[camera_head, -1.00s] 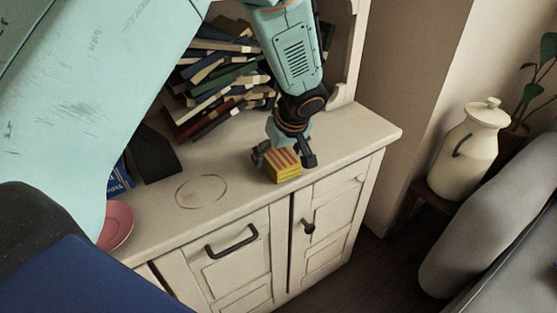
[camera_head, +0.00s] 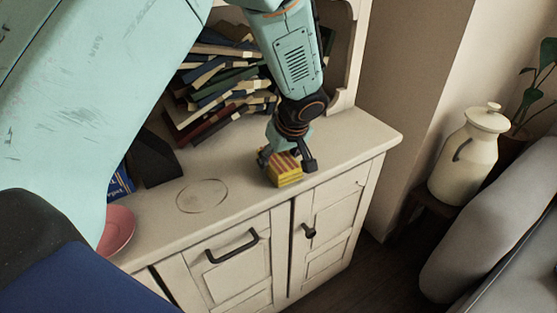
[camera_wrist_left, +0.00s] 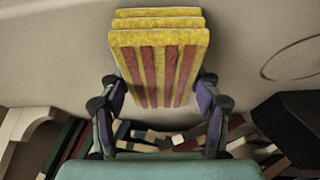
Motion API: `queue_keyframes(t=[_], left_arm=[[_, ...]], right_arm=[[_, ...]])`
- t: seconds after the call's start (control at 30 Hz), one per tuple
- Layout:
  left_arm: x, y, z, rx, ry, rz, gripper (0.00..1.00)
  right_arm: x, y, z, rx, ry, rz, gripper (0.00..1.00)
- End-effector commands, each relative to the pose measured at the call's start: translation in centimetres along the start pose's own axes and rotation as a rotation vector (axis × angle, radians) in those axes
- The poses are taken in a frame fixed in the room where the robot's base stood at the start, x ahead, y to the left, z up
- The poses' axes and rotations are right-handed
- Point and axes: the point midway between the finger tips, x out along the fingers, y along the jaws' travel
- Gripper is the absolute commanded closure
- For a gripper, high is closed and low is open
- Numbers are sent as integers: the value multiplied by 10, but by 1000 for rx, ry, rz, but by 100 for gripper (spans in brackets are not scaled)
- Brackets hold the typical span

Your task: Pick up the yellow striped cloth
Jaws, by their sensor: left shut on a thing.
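The yellow striped cloth (camera_head: 286,172) is a folded block, yellow with red stripes, on the cabinet top near its front edge. In the left wrist view the cloth (camera_wrist_left: 158,60) shows its folded yellow layers and red stripes between the fingers. My left gripper (camera_head: 287,164) comes down on it from above, with a finger on each side. In the left wrist view my left gripper (camera_wrist_left: 158,92) is shut on the cloth. I cannot tell whether the cloth is clear of the surface. My right gripper is not in view.
The cabinet top (camera_head: 340,145) is bare to the right. A pile of books (camera_head: 222,85) lies behind the gripper. A dark block (camera_head: 152,158) and a pink dish (camera_head: 118,228) are at left. A white jug (camera_head: 470,155) stands on a stool at right.

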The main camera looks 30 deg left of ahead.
Motion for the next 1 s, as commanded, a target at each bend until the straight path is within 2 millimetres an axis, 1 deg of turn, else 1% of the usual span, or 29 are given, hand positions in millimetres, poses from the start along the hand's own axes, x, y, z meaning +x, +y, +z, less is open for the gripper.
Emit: queue_keyframes(t=[0.17,0.27,0.37,0.6,0.7,0.8,0.9,1.0], left_arm=[[-11,0,-5,-2,2,1,61],[-24,0,-10,-2,2,1,61],[-44,1,-19,-3,3,3,61],[-103,1,-43,-3,3,5,61],[-124,1,-52,-2,3,4,61],[-141,1,-59,-2,2,3,61],[-153,0,-64,-1,2,2,61],[-161,0,-67,-1,0,1,61]], right_arm=[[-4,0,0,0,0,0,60],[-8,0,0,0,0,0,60],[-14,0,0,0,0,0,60],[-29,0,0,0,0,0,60],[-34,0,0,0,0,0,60],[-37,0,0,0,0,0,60],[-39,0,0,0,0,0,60],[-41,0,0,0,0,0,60]])
